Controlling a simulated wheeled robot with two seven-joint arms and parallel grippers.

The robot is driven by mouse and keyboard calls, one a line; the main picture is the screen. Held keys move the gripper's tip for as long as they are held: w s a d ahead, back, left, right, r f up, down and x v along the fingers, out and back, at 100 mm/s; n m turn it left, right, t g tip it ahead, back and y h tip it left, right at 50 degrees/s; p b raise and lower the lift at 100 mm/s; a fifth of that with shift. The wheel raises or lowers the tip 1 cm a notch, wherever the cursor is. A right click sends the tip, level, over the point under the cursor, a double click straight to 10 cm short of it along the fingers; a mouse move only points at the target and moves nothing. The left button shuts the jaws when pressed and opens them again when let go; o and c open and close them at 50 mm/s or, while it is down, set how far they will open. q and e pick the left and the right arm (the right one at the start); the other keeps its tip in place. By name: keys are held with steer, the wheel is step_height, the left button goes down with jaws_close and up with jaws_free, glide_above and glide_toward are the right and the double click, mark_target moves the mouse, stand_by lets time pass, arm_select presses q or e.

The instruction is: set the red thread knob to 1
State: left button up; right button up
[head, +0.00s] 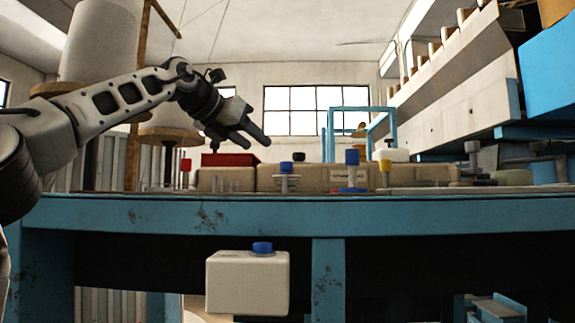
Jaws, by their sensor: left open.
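A small red knob (186,165) sits on a thin upright post at the left part of the bench top. Any numbers or marks on it are too small to read. My left gripper (239,146) hangs in the air to the right of the red knob and higher in the picture, apart from it. Its fingers are spread and hold nothing. A flat red box (230,159) shows just below the fingers. My right gripper is not in view.
Other knobs stand along the blue bench (270,214): a blue one (352,157) and a yellow one (385,165). Pale sacks (310,177) lie behind. A white box (247,284) with a blue knob (262,248) is at the bench front.

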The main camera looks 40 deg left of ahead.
arm_select(q)
steer(key=p+x, duration=0.3)
steer(key=x, duration=0.9)
steer(key=shift+w, duration=0.2)
jaws_close()
steer(key=shift+h, duration=0.3)
steer(key=shift+a+m+h, duration=0.15)
steer(key=shift+m+h, duration=1.35)
